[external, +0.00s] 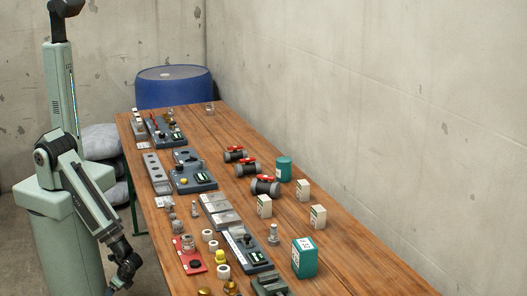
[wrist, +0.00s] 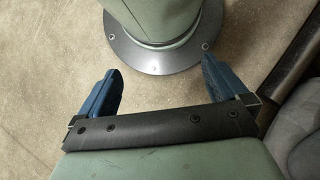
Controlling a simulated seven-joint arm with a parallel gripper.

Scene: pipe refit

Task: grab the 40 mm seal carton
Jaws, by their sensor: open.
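Three small cream cartons with green markings stand on the right half of the wooden table in the external view: a left one (external: 264,206), a rear one (external: 303,190) and a right one (external: 318,217). A larger teal carton (external: 305,258) with a white label stands nearer the camera. The print is too small to tell which is the 40 mm carton. My gripper (external: 122,280) hangs low beside the table's left edge, away from all cartons. In the wrist view my gripper (wrist: 158,66) has its two blue fingers wide apart with nothing between them.
Fixtures (external: 192,172), fittings and white rings crowd the left half of the table (external: 350,262). The right front of the table is clear. A concrete wall runs along the right.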

